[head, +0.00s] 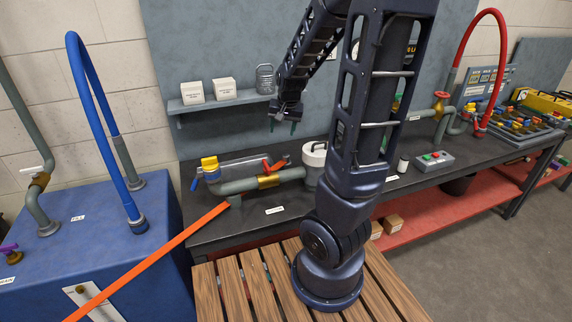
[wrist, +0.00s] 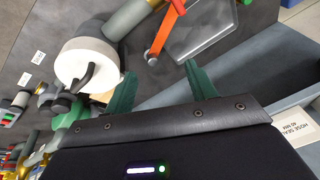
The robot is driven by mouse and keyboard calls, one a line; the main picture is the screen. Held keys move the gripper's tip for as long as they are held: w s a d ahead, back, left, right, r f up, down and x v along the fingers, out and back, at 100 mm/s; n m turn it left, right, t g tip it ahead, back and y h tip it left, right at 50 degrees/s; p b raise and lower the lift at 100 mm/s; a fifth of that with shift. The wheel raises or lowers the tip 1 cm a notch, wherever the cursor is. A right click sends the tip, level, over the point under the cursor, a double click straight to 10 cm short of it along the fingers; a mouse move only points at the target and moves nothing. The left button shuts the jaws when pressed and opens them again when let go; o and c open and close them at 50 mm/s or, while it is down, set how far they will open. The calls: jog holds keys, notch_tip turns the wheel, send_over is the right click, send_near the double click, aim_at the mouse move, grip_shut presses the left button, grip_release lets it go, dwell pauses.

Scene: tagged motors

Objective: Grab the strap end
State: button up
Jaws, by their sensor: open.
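On the bench (head: 240,227) are a grey pipe with a brass collar (head: 268,181), a red lever (wrist: 166,30) and a white-lidded canister (wrist: 88,60). A shelf (head: 222,101) with two white boxes is behind. A blue hose (head: 84,95) arches over a blue cabinet at left.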

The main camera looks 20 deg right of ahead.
aim_at(286, 155)
jog(key=shift+w+d+f+m+h, duration=0.45)
jog(key=shift+w+d+f, duration=0.3)
jog(key=shift+w+f, duration=1.6)
jog(key=shift+w+d+f+m+h, duration=0.55)
jog(key=shift+w+f, duration=0.85)
jog(key=shift+f, duration=1.8)
jog(key=shift+w+d+f+m+h, duration=0.2)
jog(key=shift+w+d+f+h, duration=0.55)
jog(key=shift+w+f, duration=1.6)
jog(key=shift+y, duration=0.25)
jog(key=shift+d+f, duration=0.25)
jog(key=shift+f, duration=0.4)
jog(key=shift+d+f, duration=0.3)
jog(key=shift+f, duration=0.35)
jog(key=shift+d+f, duration=0.25)
jog(key=shift+f, duration=0.4)
jog(key=shift+x, duration=0.95)
jog(key=c, duration=1.2)
